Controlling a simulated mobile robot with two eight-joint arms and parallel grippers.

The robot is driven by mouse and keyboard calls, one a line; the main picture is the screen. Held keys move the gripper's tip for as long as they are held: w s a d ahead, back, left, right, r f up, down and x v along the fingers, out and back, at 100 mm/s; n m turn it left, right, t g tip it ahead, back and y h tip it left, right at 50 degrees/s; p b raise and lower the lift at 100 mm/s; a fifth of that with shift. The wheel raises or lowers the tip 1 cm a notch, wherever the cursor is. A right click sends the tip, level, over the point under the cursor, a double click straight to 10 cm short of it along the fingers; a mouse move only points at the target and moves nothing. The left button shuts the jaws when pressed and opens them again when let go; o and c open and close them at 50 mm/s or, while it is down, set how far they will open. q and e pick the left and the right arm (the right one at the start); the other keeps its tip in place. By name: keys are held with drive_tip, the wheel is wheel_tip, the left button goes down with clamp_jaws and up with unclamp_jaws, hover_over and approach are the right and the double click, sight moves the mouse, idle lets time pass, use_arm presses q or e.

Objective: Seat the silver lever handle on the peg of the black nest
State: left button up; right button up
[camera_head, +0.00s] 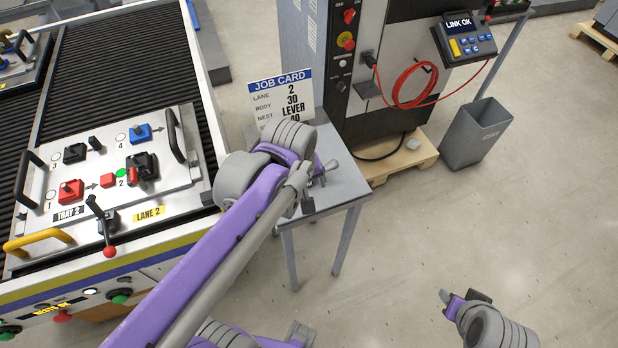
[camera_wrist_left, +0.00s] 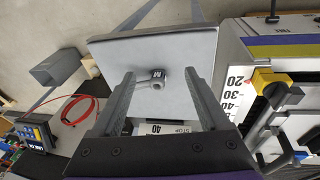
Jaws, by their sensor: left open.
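The silver lever handle (camera_wrist_left: 156,82) lies on the small grey table (camera_wrist_left: 120,52), with a dark marked end. In the head view part of a silver piece shows beside my left arm (camera_head: 329,166). My left gripper (camera_wrist_left: 159,74) is open, with its fingers on either side of the handle and apart from it; how high it is above the table is unclear. In the head view my arm mostly hides it. The tray (camera_head: 100,205) carries a black nest by number 2 (camera_head: 143,166) and another black one by number 3 (camera_head: 75,153); their pegs are too small to make out.
A red nest (camera_head: 71,192) and a blue one (camera_head: 140,133) share the tray. A red-knobbed lever (camera_head: 109,251) stands at its front edge. A job card (camera_head: 280,97) stands at the table's back. A machine cabinet (camera_head: 365,80) is behind.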

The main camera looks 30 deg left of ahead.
use_arm(q)
drive_tip(key=w+a+n+g, duration=0.1)
drive_tip(key=w+n, duration=0.1)
drive_tip(key=n, duration=0.1)
drive_tip(key=w+a+n, duration=0.1)
drive_tip(key=w+n, duration=0.2)
drive_tip(key=w+a+r+n+g, duration=0.1)
drive_tip(key=w+n, duration=0.2)
drive_tip(key=shift+a+n+g, duration=0.1)
drive_tip(key=shift+n+g, duration=0.2)
drive_tip(key=shift+n, duration=0.7)
drive_tip(key=f, duration=0.5)
drive_tip(key=shift+w+a+b, duration=0.3)
drive_tip(key=shift+b, duration=0.1)
drive_tip(key=f, duration=0.5)
drive_tip(key=shift+s+a+f, duration=0.15)
drive_tip(key=shift+s+f, duration=0.05)
drive_tip(key=shift+f, duration=0.2)
clamp_jaws()
